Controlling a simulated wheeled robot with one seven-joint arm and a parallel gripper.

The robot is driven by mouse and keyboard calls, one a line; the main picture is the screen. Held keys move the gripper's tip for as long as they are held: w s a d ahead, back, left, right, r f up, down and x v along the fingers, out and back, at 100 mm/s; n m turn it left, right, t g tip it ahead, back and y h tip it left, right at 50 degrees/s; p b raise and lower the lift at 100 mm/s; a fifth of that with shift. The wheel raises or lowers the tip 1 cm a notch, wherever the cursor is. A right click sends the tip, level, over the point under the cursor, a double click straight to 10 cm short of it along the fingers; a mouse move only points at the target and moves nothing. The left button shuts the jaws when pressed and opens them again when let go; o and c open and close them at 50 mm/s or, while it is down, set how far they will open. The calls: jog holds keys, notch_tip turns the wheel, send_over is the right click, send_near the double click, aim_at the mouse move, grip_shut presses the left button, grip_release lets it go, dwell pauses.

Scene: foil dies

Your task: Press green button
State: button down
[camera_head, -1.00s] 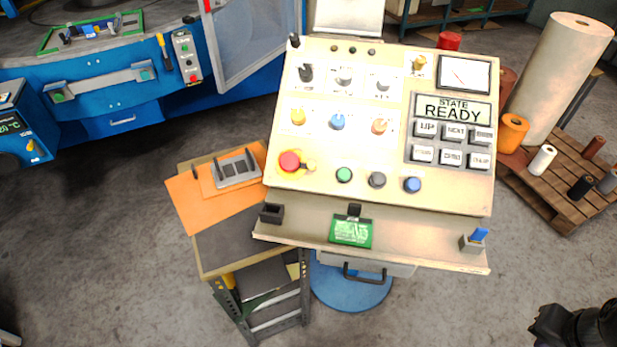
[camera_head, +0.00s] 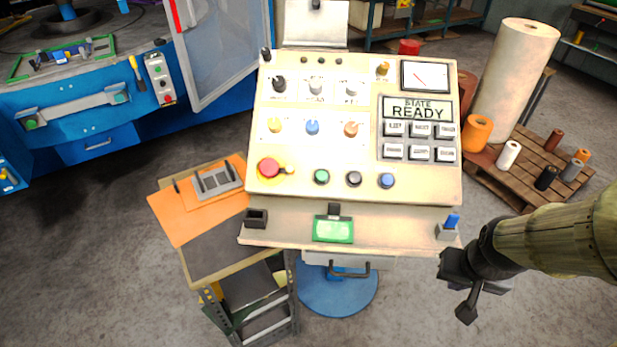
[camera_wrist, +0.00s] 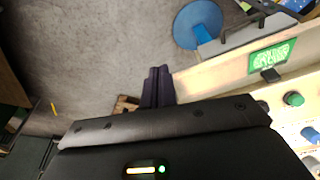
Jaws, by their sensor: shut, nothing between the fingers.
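The green button (camera_head: 321,177) is a round button in the lower row of the cream control panel (camera_head: 300,205), between the red mushroom button (camera_head: 268,168) and a black button (camera_head: 354,179). It also shows at the right of the wrist view (camera_wrist: 293,99). My gripper (camera_head: 466,312) is at the lower right of the head view, beside the panel's front right corner and apart from the green button. In the wrist view its dark fingers (camera_wrist: 158,80) are together with nothing between them.
A blue button (camera_head: 387,181) sits right of the black one. A green card (camera_head: 333,230) and a small holder with a blue item (camera_head: 448,228) are on the front ledge. A side table with orange sheets (camera_head: 180,216) stands left. A pallet with rolls (camera_head: 532,170) stands right.

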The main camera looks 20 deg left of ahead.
jog(key=w+a+r+t+p, duration=0.25)
jog(key=w+a+p, duration=0.2)
jog(key=w, duration=0.35)
jog(key=n+t+y+p, duration=0.2)
jog(key=t+y+p, duration=0.3)
jog(key=p, duration=0.2)
send_near(322, 176)
jog(key=w+d+r, duration=0.2)
jog(key=d+r, duration=0.2)
jog(key=d, duration=0.4)
jog(key=s+a+n+t+y+p, duration=0.1)
jog(key=s+a+y+p, duration=0.1)
jog(key=a, duration=0.7)
jog(key=y+p, duration=0.1)
jog(key=y, duration=0.1)
jog(key=shift+s+r+y, duration=0.2)
jog(key=shift+r+y, duration=0.15)
jog(key=shift+y, duration=0.05)
jog(key=shift+a+t, duration=0.1)
jog(key=shift+t, duration=0.15)
jog(key=w+a+f+b, duration=0.1)
jog(key=w+f+b, duration=0.3)
jog(key=f, duration=0.3)
jog(key=shift+w, duration=0.5)
